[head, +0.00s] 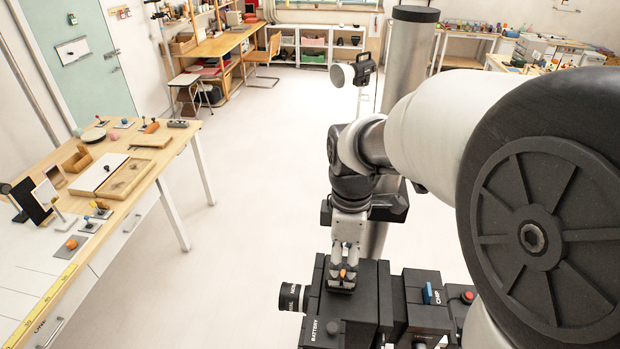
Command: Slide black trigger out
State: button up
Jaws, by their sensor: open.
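My gripper (342,273) points down over a black box-shaped device (365,300) at the bottom centre. Its fingers are open, and a small orange part (343,273) shows between or just behind the tips. I cannot tell whether the fingers touch it. I cannot single out a black trigger; it may be hidden by the fingers or blend into the black housing.
On the device's right are a blue piece (428,293) by the word CHIP and a red button (467,297). A wooden table (165,160) with props stands at left. A lamp-like object (352,75) stands behind my arm. The middle floor is clear.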

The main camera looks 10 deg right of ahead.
aim_at(342, 271)
jog(key=shift+f, duration=3.15)
jog(key=shift+c, duration=0.5)
jog(key=c, duration=1.2)
jog(key=shift+s+d, duration=0.25)
jog(key=shift+d, duration=0.55)
jog(key=shift+s+d, duration=0.25)
jog(key=shift+d, duration=0.55)
jog(key=shift+s+d, duration=0.25)
jog(key=shift+d, duration=0.55)
jog(key=shift+r, duration=0.15)
jog(key=shift+d+r+p, duration=0.15)
jog(key=shift+r+p, duration=1.6)
jog(key=shift+r, duration=0.65)
